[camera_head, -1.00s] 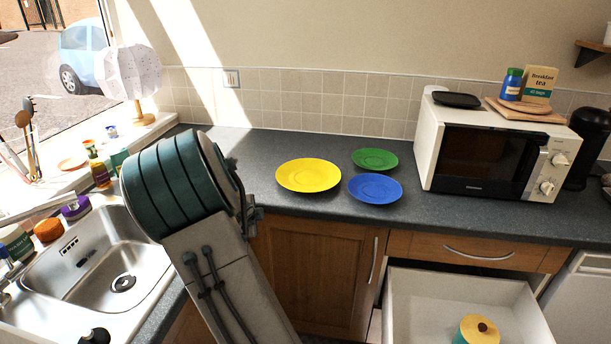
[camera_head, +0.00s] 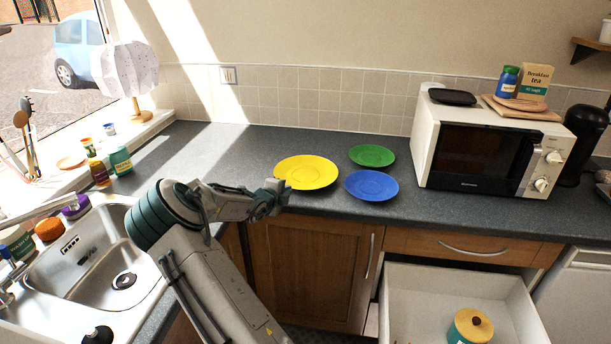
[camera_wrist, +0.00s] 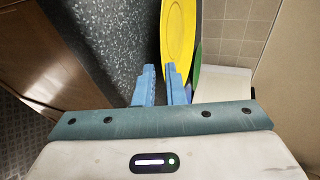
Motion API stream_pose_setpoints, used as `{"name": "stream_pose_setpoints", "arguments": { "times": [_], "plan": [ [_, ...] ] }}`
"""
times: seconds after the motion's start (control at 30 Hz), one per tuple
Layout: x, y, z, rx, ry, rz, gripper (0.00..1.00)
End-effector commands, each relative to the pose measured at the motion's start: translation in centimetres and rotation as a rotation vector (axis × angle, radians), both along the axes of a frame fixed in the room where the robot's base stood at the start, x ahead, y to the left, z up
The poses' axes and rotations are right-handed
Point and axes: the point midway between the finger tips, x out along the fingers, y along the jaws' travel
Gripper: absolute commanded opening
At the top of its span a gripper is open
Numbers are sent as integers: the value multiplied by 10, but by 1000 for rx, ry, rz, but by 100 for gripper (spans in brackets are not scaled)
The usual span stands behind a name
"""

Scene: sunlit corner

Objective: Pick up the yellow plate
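The yellow plate (camera_head: 306,172) lies flat on the dark grey counter, left of the other two plates. My gripper (camera_head: 277,190) is at the counter's front edge, close to the plate's near-left rim. In the wrist view, the two blue fingers of my gripper (camera_wrist: 160,72) stand apart with a narrow gap. The yellow plate (camera_wrist: 178,35) shows just beyond the fingertips, and the right finger overlaps its lower end in the picture. I cannot tell whether a finger touches it.
A green plate (camera_head: 372,155) and a blue plate (camera_head: 371,186) lie right of the yellow plate. A white microwave (camera_head: 427,143) stands further right. Below the counter, a drawer (camera_head: 420,290) is open. A sink (camera_head: 85,262) is at left. The counter behind the yellow plate is clear.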

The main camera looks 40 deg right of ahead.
Motion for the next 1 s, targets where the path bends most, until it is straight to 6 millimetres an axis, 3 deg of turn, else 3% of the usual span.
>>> {"name": "stream_pose_setpoints", "arguments": {
  "times": [0.53,0.87,0.9,1.0],
  "plan": [
    [19,-44,-17,0,3,-1,10],
    [21,-48,-20,1,2,-1,10],
    [21,-48,-20,1,2,-1,1],
    [21,-48,-20,1,2,-1,0]
  ]
}}
